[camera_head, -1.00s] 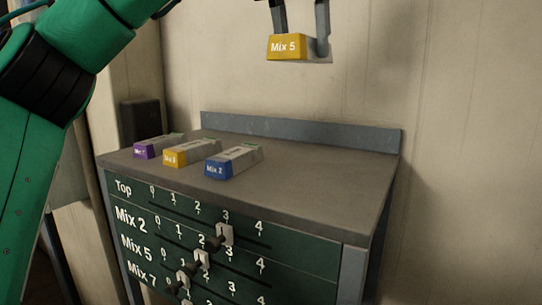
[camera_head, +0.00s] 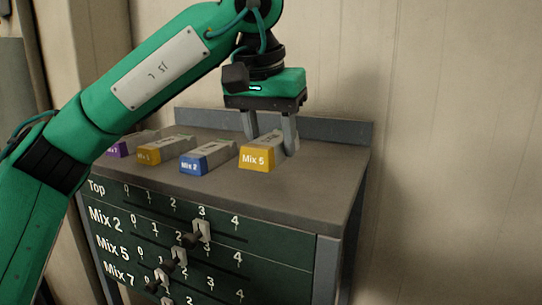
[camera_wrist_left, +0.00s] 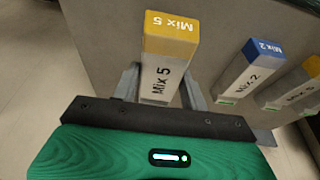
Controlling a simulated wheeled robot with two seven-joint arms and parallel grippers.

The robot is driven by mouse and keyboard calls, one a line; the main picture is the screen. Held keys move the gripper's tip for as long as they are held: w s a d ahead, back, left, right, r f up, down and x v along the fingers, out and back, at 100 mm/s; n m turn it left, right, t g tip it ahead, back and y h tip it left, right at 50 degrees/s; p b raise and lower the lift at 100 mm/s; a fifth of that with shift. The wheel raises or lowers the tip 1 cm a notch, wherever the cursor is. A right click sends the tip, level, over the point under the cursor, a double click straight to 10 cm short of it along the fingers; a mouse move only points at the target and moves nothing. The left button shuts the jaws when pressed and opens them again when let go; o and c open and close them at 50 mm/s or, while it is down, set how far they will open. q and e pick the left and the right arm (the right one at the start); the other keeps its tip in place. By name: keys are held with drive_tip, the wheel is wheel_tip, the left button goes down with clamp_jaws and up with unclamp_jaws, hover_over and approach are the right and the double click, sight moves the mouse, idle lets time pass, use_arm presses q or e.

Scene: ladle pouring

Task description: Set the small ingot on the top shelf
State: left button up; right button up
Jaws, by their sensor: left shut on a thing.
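The small ingot (camera_head: 257,158) has a yellow end marked "Mix 5" and a grey body. It is at the top shelf (camera_head: 300,190), to the right of the other ingots. My left gripper (camera_head: 270,143) is shut on it from above, one finger on each side. In the left wrist view the ingot (camera_wrist_left: 168,60) lies between the two fingers (camera_wrist_left: 160,88). Whether its underside fully touches the shelf is hard to tell. My right gripper is in neither view.
A blue-ended "Mix 2" ingot (camera_head: 194,165) lies just left of the held one, with a yellow-ended (camera_head: 150,156) and a purple-ended ingot (camera_head: 117,150) further left. A raised grey back edge (camera_head: 335,129) borders the shelf. The shelf's right part is clear.

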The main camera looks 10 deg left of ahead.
sight(269, 140)
use_arm(q)
wheel_tip(269, 140, down, 3)
drive_tip(key=shift+p, duration=0.6)
drive_tip(key=shift+f, duration=0.3)
drive_tip(key=shift+f, duration=0.15)
drive_tip(key=o, duration=1.3)
drive_tip(key=shift+d, duration=0.1)
drive_tip(key=shift+o, duration=0.2)
